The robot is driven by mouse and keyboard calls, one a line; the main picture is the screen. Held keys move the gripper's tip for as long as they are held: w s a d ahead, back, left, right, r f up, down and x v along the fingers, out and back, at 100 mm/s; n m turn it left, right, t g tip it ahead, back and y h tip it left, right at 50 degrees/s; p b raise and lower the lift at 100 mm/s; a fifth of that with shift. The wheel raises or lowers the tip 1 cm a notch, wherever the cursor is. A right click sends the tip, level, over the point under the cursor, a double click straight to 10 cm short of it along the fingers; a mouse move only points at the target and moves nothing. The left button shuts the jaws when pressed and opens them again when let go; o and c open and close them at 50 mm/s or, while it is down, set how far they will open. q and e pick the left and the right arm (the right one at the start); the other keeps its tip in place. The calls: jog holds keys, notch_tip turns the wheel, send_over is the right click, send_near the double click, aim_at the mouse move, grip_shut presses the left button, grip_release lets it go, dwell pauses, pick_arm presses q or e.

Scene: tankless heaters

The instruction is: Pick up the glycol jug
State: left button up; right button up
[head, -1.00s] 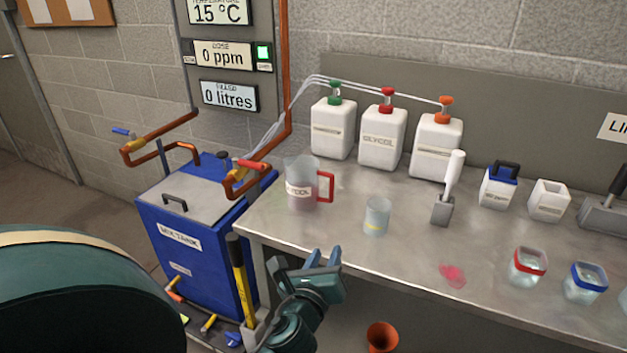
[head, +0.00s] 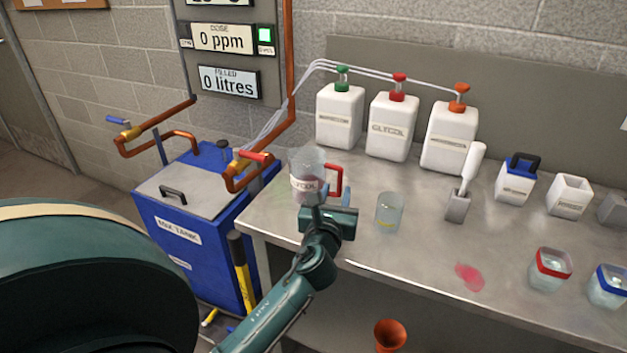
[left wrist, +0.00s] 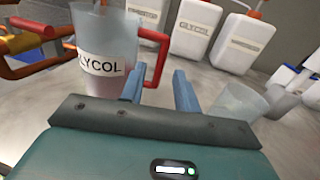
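The glycol jug (head: 304,181) is a clear jug with a pinkish tint, a white GLYCOL label and a red handle (head: 335,181). It stands upright at the left end of the bench. It also shows in the left wrist view (left wrist: 103,45), left of centre. My left gripper (head: 331,199) is open and empty in front of the jug, and hides its lower part in the head view. In the left wrist view the blue fingers point toward the red handle, which appears between and beyond them. I cannot tell whether they touch it. My right gripper is not in view.
A clear beaker (head: 389,212) stands close to the right of the left gripper. White canisters, including the GLYCOL one (head: 391,128), line the back. A scoop (head: 460,195) and a pink spill (head: 469,276) are further right. The blue mix tank (head: 190,225) is left of the bench (head: 425,245).

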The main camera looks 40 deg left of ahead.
aim_at(339, 185)
pick_arm(q)
jog(key=x, duration=0.3)
jog(key=f+x, duration=0.1)
jog(key=x, duration=0.1)
jog(key=shift+w, duration=0.15)
grip_shut()
jog(key=shift+r, duration=0.1)
